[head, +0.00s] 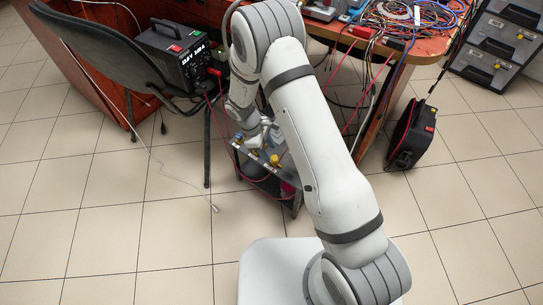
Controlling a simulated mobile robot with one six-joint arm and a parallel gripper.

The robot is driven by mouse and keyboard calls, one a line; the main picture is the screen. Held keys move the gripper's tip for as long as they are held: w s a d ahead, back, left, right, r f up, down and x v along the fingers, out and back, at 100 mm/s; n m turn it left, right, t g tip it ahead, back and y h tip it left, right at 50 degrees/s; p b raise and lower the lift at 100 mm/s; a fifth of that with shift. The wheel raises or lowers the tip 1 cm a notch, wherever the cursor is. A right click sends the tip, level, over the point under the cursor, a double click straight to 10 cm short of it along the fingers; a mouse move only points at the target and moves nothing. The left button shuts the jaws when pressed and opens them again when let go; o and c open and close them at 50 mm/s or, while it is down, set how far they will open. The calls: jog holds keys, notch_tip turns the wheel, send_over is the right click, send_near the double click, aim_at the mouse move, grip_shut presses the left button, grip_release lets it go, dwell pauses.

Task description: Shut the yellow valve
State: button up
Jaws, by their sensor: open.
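A small cart (262,174) with a metal top stands under and in front of the table, partly covered by my arm. A yellow part (274,160), which looks like the yellow valve, sits on its top near the right side. My gripper (262,135) is open, just above the cart top, behind and a little left of the yellow part. My arm hides part of it. The view is too small to tell the handle's position or any contact.
A grey chair (93,47) and a black power unit (176,55) stand at the left. An orange table (425,52) with tangled cables is behind. Red hoses run around the cart. A black case (412,134) leans at the right. Tiled floor is open in front.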

aim_at(273, 158)
jog(key=shift+b+x, duration=0.4)
jog(key=shift+x, duration=1.25)
jog(key=shift+c, duration=0.2)
